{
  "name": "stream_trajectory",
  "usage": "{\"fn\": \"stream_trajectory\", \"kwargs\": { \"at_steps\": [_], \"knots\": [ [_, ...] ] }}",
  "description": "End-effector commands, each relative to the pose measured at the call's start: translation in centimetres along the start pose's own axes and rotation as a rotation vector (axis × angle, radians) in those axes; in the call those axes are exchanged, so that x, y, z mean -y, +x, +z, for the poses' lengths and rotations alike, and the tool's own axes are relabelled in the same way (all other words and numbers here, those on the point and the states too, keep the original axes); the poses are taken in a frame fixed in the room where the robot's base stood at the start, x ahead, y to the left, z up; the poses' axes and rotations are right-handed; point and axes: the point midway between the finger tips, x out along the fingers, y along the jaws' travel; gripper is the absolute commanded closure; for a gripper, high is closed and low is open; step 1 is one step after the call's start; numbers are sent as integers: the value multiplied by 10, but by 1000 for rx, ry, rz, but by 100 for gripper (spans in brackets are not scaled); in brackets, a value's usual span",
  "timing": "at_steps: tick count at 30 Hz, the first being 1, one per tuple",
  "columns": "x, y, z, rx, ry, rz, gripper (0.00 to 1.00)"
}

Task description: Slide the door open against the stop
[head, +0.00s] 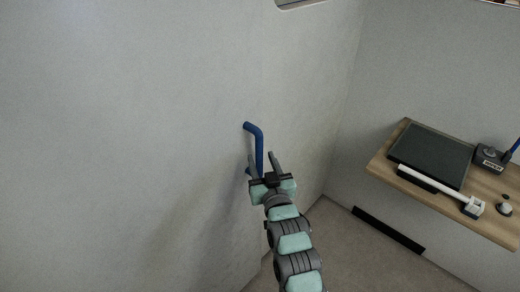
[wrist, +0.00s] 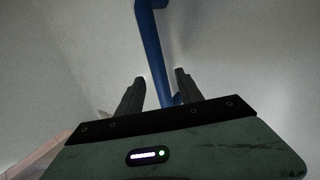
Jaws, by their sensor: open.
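A blue bar handle (head: 258,142) stands out from the pale grey wall-like door surface (head: 150,120). It runs roughly upright with a bent top end. My gripper (head: 262,160) is open at the lower part of the handle, with one finger to each side of it in the picture. In the wrist view the blue handle (wrist: 152,50) passes down between the two dark fingertips (wrist: 158,82), and a gap shows on both sides. I cannot tell how deep the bar lies between the fingers. The door's edges and the stop cannot be made out.
A wooden shelf (head: 378,164) at the right carries a dark panel (head: 432,152), a white bar-shaped item (head: 438,186), a small device (head: 490,158) and a white knob (head: 504,208). A black strip (head: 388,230) lies along the wall foot. The floor (head: 350,265) is otherwise clear.

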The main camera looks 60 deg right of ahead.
Motion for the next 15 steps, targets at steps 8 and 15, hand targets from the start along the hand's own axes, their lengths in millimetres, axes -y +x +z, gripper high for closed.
{"fn": "stream_trajectory", "kwargs": {
  "at_steps": [8, 15],
  "knots": [
    [0, 31, -1, 0, 1, 0, 57],
    [0, 37, 1, 0, 1, 0, 57]
  ]
}}
